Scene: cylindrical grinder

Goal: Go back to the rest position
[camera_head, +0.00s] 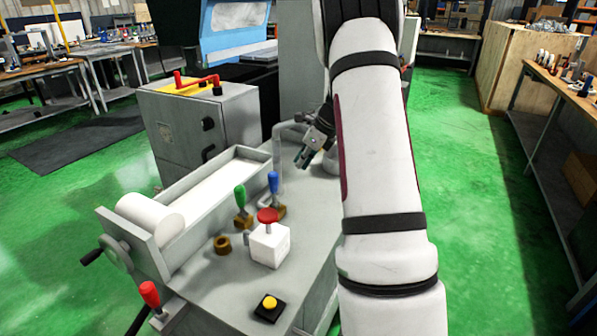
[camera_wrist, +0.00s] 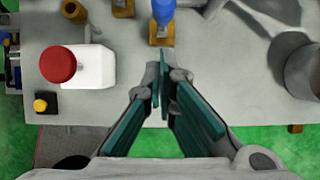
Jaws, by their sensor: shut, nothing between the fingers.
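My gripper (camera_head: 303,160) is over the grinder's grey table (camera_head: 215,300), behind the blue-handled lever, with nothing in it. In the wrist view my gripper (camera_wrist: 163,70) shows its two green-padded fingers close together at the tips. The blue-handled lever (camera_wrist: 163,12) is just ahead of the fingertips in that view, and a gap of table shows between them. The lever also shows in the head view (camera_head: 273,182), upright on its brass base. My white arm hides part of the machine's right side.
A white box with a red mushroom button (camera_head: 268,216) stands on the table near a green-handled lever (camera_head: 240,195), a yellow button (camera_head: 269,302) and a brass ring (camera_head: 222,244). A red-handled lever (camera_head: 149,293) is front left. A workbench (camera_head: 560,110) stands right; green floor between is clear.

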